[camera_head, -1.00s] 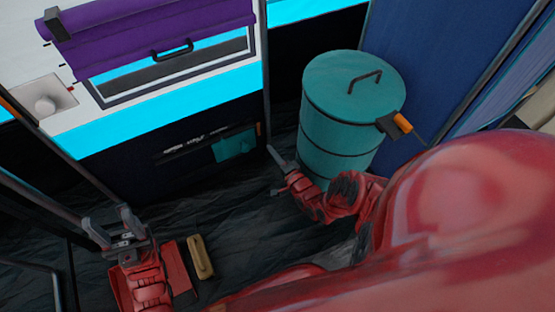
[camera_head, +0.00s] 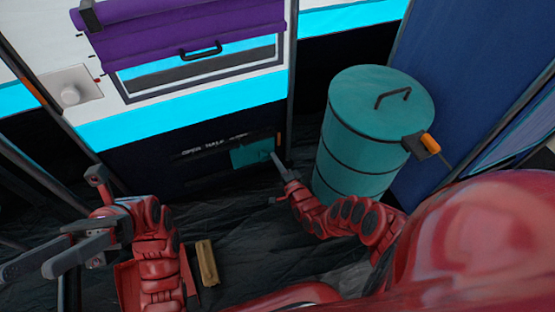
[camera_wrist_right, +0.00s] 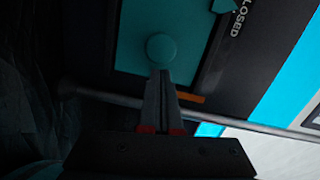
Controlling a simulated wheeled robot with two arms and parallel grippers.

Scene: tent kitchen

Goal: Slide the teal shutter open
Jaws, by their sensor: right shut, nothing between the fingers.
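The teal shutter (camera_head: 250,154) is a small flat panel low on the dark cabinet front, at the right end of a slot lettered "OPEN HALF". In the right wrist view the shutter (camera_wrist_right: 135,40) carries a round teal knob (camera_wrist_right: 161,47), and a teal pointer (camera_wrist_right: 224,5) is beside the word "CLOSED". My right gripper (camera_head: 275,157) is shut and empty. Its fingertips (camera_wrist_right: 160,74) overlap the knob's lower edge in view; I cannot tell whether they touch. My left gripper (camera_head: 28,271) is open and empty at the lower left, away from the shutter.
A purple roll-up blind (camera_head: 180,30) with a black handle hangs above. A grey rod (camera_wrist_right: 110,97) runs beside the shutter. A tan block (camera_head: 207,262) and a red tray (camera_head: 127,285) lie on the floor.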

